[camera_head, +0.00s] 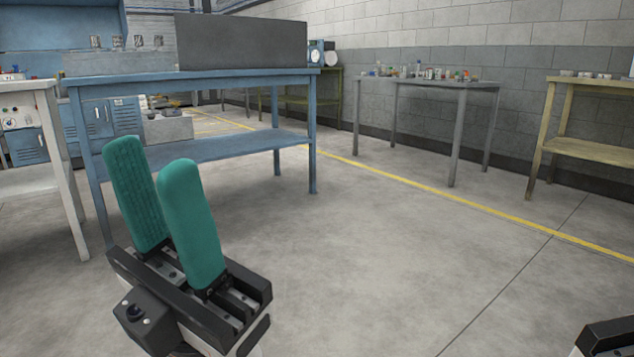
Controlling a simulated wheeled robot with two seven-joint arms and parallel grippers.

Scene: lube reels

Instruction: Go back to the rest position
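My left gripper (160,205) stands at the lower left of the head view, its two green padded fingers pointing up. The fingers are apart with nothing between them, so it is open and empty. It is in front of the blue table and touches nothing that I can see. Of my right gripper only a dark corner (608,338) shows at the bottom right edge; its fingers are out of view.
A blue table (215,78) with a lower shelf stands ahead at left, bearing a grey panel (241,42). A white table (62,170) is at far left. A grey table (440,84) with small items and a yellowish table (590,82) stand by the wall. The middle floor is clear.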

